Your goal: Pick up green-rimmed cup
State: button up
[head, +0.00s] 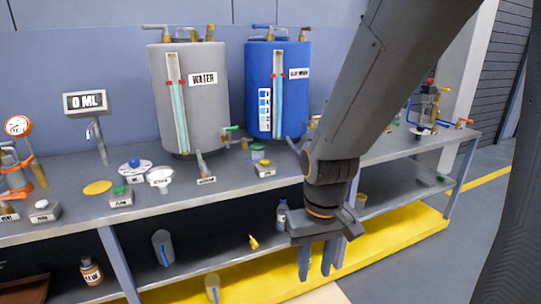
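My gripper (316,268) hangs in front of the bench, lower and to the right of that item. Its two fingers point down and stand apart, with nothing seen between them. My arm crosses the right half of the view and hides part of the bench.
A grey water tank (190,100) and a blue tank (277,90) stand on the bench. A button box (265,169) sits just in front of the green-topped item. A grey cup (163,248) and a bottle (282,214) are on the lower shelf. Open floor lies right.

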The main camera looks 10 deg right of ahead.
aim_at(257, 150)
jog(key=u, duration=0.05)
jog(key=i, duration=1.55)
jog(key=u, duration=0.3)
